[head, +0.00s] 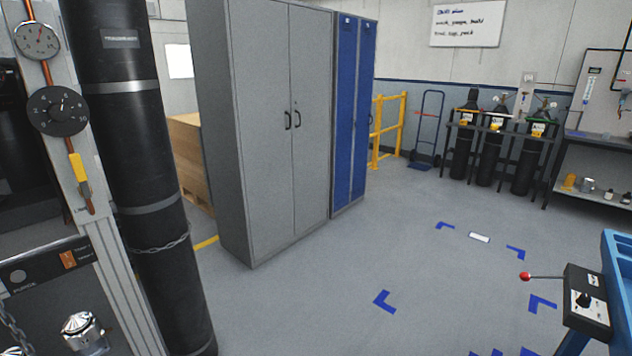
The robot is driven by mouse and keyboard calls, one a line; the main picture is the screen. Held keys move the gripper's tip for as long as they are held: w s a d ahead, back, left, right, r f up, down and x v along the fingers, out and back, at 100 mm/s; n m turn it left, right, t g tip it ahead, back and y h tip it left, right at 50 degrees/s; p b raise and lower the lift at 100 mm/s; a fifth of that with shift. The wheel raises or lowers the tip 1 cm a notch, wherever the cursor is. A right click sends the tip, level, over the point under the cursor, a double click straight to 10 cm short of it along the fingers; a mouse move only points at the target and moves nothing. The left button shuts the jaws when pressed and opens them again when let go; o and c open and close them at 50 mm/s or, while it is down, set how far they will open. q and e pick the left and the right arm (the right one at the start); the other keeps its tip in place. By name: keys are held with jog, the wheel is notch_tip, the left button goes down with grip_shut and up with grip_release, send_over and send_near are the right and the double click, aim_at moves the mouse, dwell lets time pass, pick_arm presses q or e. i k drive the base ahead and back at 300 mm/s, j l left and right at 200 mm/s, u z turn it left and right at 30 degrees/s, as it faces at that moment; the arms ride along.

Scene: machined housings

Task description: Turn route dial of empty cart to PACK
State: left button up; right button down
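A blue cart (617,262) shows in part at the right edge of the head view. A dark box (578,281) is fixed at its near left corner. On the box's pale plate is a small black dial (584,299); its labels and pointer direction are too small to read. A lever with a red ball end (524,276) sticks out left from the box. Most of the cart is outside the view, so I cannot tell whether it is empty. Neither of my grippers is in view.
A chained black cylinder (138,160) and a gauge panel (55,105) stand close at left. A grey cabinet (265,130) and blue lockers (352,115) are behind. Floor with blue corner marks (383,301) is clear left of the cart. Gas bottles (490,150) stand at the back.

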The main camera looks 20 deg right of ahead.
aim_at(583, 300)
jog(key=i+l+z, duration=0.15)
jog(key=z, duration=0.35)
jog(key=i+z, duration=0.3)
jog(key=z, duration=0.2)
jog(key=i+z, duration=0.2)
jog(key=z, duration=0.3)
jog(key=i+j+z, duration=0.15)
jog(key=z, duration=0.3)
jog(key=i+j+z, duration=0.25)
jog(key=z, duration=0.25)
